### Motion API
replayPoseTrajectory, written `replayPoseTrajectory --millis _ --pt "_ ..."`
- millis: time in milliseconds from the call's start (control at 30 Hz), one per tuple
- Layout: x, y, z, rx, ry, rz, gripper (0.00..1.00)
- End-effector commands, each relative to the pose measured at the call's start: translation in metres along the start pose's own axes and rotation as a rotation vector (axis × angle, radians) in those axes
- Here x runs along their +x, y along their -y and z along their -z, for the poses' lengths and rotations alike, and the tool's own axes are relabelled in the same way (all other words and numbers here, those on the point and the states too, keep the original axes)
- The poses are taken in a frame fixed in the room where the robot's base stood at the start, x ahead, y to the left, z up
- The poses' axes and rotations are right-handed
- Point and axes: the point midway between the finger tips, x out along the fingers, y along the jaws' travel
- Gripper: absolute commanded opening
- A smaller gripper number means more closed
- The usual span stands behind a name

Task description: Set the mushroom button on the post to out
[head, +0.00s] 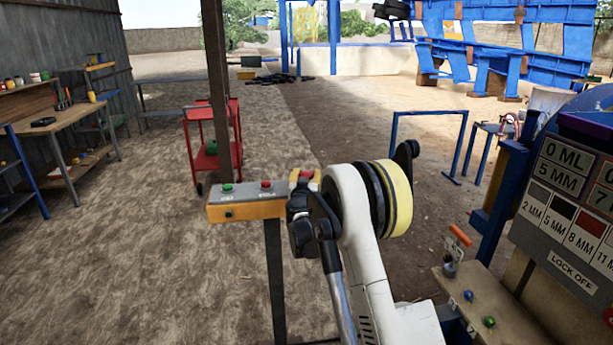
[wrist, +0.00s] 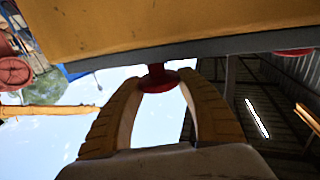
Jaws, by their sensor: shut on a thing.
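The button box (head: 248,210), yellow with a grey top panel, sits on a dark post (head: 276,280) in the head view. The box (wrist: 150,25) fills the top of the wrist view. The red mushroom button (wrist: 158,80) stands out from the grey panel on a short red stem. My gripper (wrist: 160,82) has its two yellow fingers on either side of the button's head, shut on it. In the head view my gripper (head: 301,190) is at the right end of the box, where a red bit of the button (head: 306,174) shows; my arm hides the rest.
A green button (head: 228,187) and a smaller red button (head: 266,184) sit left of my gripper on the same panel. A brown column (head: 219,90) and red cart (head: 205,150) stand behind. A control panel (head: 570,210) is at the right. Open ground lies at the left.

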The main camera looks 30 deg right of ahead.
Motion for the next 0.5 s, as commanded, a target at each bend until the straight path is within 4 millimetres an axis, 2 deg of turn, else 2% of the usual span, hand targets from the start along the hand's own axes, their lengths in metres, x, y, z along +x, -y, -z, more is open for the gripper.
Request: replayPoseTrajectory --millis 33,67,100,133,500 --pt "0.0006 0.0003 0.0016 -0.003 -0.001 0.001 0.04" --pt "0.0006 0.0003 0.0017 -0.003 -0.001 0.001 0.54" --pt "0.0006 0.0003 0.0016 -0.003 -0.001 0.001 0.66" --pt "0.0005 0.0003 0.0015 -0.003 -0.001 0.001 0.69" --pt "-0.0056 0.0006 0.0010 -0.002 -0.001 0.001 0.69"
